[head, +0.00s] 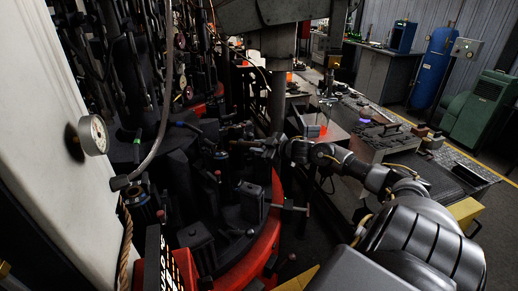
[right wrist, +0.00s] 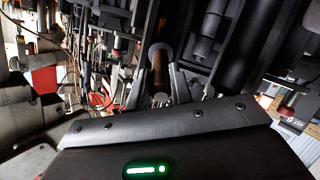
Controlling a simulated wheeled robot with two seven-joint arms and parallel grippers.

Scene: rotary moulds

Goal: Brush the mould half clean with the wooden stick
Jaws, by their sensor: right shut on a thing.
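My right gripper (head: 266,149) reaches in from the right to the dark rotary machine in the head view. In the right wrist view its two fingers (right wrist: 160,88) are shut around a brown wooden stick (right wrist: 159,72), seen nearly end-on between them. In the head view the stick is too small and dark to make out. Dark mould parts (head: 236,142) lie just left of the gripper. I cannot tell which of them is the mould half, or whether the stick touches it. My left gripper is not in view.
The machine's red curved rim (head: 262,245) and dark clamps stand close below the gripper. A thick grey column (head: 277,85) rises behind it. A white panel with a pressure gauge (head: 94,136) is at the left. A workbench (head: 385,135) with dark parts is at the right.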

